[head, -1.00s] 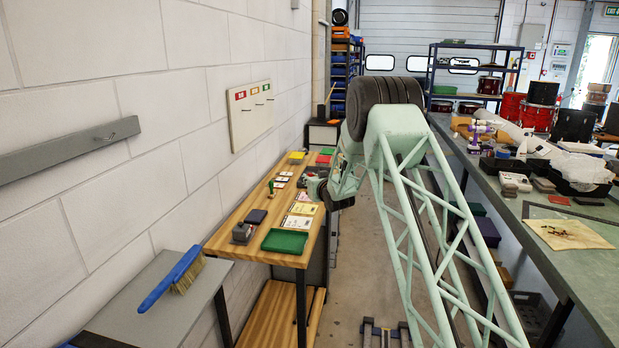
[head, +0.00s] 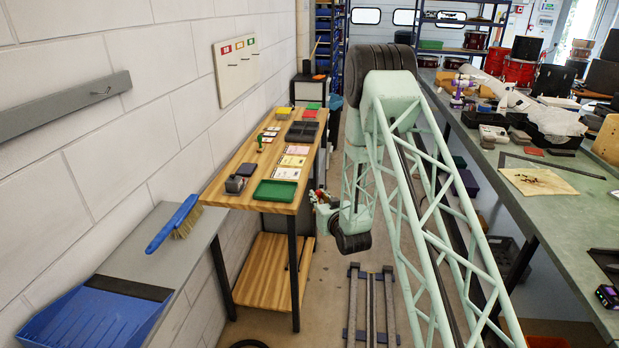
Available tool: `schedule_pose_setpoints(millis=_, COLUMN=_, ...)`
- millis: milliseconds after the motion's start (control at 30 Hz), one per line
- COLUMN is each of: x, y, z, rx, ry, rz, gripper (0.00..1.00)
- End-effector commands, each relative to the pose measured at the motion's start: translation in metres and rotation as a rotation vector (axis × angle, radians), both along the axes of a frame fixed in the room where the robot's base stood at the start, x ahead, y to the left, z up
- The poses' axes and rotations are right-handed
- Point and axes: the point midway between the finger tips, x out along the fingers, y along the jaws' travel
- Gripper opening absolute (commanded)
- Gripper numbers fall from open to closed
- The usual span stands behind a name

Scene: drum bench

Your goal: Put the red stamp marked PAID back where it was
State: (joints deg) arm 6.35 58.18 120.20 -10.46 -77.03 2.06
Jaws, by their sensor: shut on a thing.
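My gripper (head: 320,196) is in the head view, just off the right edge of the wooden bench (head: 225,192), and looks small and partly hidden by my wrist. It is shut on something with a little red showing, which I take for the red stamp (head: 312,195). Its PAID marking cannot be read. A green-handled stamp (head: 260,143) stands upright on the bench's left side. A black compartmented tray (head: 302,131) lies toward the far right part of the bench. Small cards with red and green marks (head: 270,131) lie left of it.
A green tray (head: 275,192), a dark pad (head: 247,169) and a grey device (head: 235,184) occupy the near end of the bench. A blue brush (head: 173,223) lies on the grey side table.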

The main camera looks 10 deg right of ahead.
Motion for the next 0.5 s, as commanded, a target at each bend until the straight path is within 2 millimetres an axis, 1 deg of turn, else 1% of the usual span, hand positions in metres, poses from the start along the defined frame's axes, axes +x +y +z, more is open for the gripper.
schedule_pose_setpoints(millis=33, x=-0.016, y=-0.003, z=-0.007, rx=0.0, ry=0.004, rz=-0.006, gripper=0.05)
schedule_pose_setpoints(millis=100, x=-0.036, y=-0.006, z=-0.014, rx=-0.002, ry=0.004, rz=-0.015, gripper=0.05)
schedule_pose_setpoints(millis=233, x=-0.068, y=-0.011, z=-0.028, rx=-0.005, ry=0.005, rz=-0.028, gripper=0.05)
schedule_pose_setpoints(millis=300, x=-0.083, y=-0.013, z=-0.035, rx=-0.008, ry=0.004, rz=-0.034, gripper=0.05)
schedule_pose_setpoints(millis=500, x=-0.107, y=-0.017, z=-0.052, rx=-0.012, ry=0.002, rz=-0.045, gripper=0.05)
